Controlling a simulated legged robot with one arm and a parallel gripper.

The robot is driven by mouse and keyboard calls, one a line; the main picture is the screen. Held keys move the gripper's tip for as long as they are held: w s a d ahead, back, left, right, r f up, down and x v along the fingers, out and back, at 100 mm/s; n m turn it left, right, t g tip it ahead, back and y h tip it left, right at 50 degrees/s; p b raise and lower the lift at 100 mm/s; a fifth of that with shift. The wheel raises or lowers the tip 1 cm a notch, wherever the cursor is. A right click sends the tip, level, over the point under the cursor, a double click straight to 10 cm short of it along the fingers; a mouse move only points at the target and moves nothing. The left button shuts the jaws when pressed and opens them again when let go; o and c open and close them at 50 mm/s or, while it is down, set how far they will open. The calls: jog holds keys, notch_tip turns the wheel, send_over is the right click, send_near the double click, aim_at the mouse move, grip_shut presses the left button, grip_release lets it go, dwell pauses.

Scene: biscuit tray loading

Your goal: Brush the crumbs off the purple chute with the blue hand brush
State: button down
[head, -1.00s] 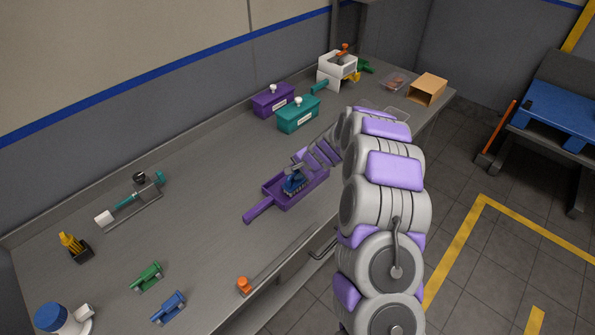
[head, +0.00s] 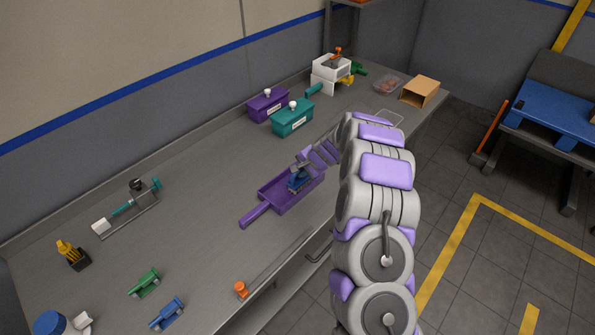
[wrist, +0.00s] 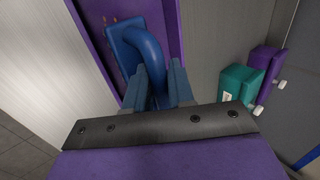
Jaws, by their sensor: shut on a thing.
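The purple chute (head: 252,214) lies on the grey bench, with its narrow end toward the lower left and its wide tray end toward the upper right. The blue hand brush (head: 298,182) is in the tray part of the chute. In the wrist view the blue brush (wrist: 124,38) has an arched handle, and my gripper (wrist: 158,84) is shut on that handle. The purple chute wall (wrist: 174,25) shows beside the brush. In the head view my gripper (head: 300,166) is above the brush. A few small orange specks, possibly crumbs, show at the brush's edge in the wrist view.
Purple (head: 265,107) and teal (head: 291,121) lidded boxes stand behind the chute. A green tool (head: 144,283), a blue tool (head: 167,314) and an orange object (head: 241,289) lie at the near left. A cardboard box (head: 418,92) stands at the far right.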

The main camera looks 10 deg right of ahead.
aim_at(294, 176)
jog(key=shift+w+d+f+p, duration=0.1)
jog(key=shift+w+d+p, duration=0.2)
jog(key=shift+w+d, duration=0.4)
jog(key=shift+w+d+p, duration=0.3)
jog(key=shift+w+d, duration=0.05)
jog(key=shift+d, duration=0.55)
